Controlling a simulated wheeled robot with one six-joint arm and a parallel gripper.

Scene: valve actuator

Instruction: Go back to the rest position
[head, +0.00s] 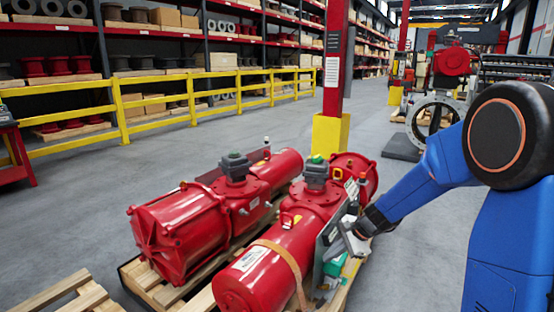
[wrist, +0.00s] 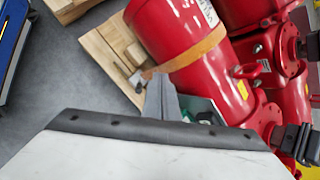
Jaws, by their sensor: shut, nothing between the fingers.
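Two red valve actuators lie side by side on wooden pallets, the near one (head: 285,245) and the left one (head: 185,225). My blue arm reaches in from the right. My gripper (head: 352,243) is beside the right side of the near actuator, close to a grey panel and a green part (head: 336,264). In the wrist view my gripper (wrist: 160,98) is shut and empty, its grey fingers in front of the red cylinder (wrist: 175,35) with its tan strap. Whether the fingertips touch anything there cannot be told.
A yellow-based red column (head: 330,133) stands behind the actuators. A yellow railing (head: 180,98) and shelves line the left. An empty pallet (head: 68,293) lies at the front left. Grey floor is open to the right of the actuators, below my arm.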

